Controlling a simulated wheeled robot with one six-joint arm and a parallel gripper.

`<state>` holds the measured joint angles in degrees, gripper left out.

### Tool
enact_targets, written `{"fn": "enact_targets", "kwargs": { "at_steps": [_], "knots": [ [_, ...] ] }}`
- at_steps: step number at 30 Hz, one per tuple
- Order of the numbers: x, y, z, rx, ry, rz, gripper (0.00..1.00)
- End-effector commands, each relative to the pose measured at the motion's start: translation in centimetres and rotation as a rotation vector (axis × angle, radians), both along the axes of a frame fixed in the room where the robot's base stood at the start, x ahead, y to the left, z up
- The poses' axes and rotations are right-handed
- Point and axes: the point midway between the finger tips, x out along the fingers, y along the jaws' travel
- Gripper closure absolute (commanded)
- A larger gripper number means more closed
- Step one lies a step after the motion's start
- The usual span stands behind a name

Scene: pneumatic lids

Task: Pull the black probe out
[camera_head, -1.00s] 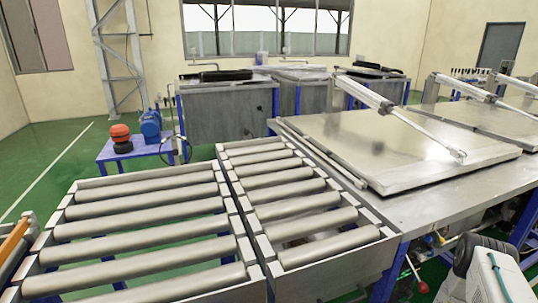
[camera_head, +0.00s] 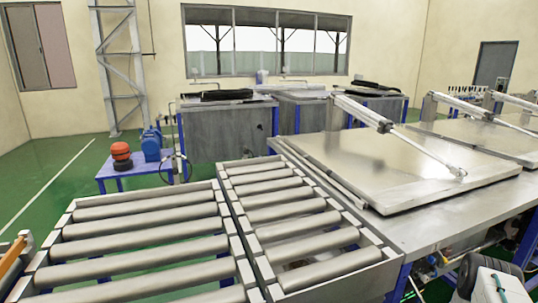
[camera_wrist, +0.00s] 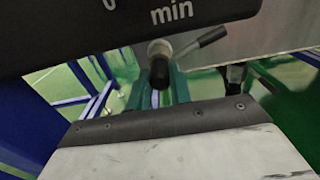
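In the wrist view, a dark upright piece with a pale round end (camera_wrist: 160,60) stands near the top centre, just below a black panel. It may be the black probe, but I cannot be sure. A dark lever with a pale end (camera_wrist: 205,40) slants up to the right beside it. My gripper (camera_wrist: 160,88) shows as two teal fingers, one on each side of the dark piece. I cannot tell whether they touch it. In the head view, my fingers and the probe cannot be made out.
A black panel (camera_wrist: 130,32) marked "min" overhangs the wrist view. In the head view, a metal lid (camera_head: 405,165) with a cylinder lies on the table (camera_head: 440,232) at right. A roller conveyor (camera_head: 140,245) fills the front left. Green floor (camera_head: 50,185) is clear at left.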

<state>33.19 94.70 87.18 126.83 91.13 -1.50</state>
Motion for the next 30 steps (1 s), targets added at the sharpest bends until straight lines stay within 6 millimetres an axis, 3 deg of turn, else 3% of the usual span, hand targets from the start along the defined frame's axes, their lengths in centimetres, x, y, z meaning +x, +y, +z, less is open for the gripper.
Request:
{"fn": "enact_targets", "kwargs": {
  "at_steps": [30],
  "knots": [
    [-2.7,-1.0,0.0,0.001,0.0,-0.001,1.0]
  ]
}}
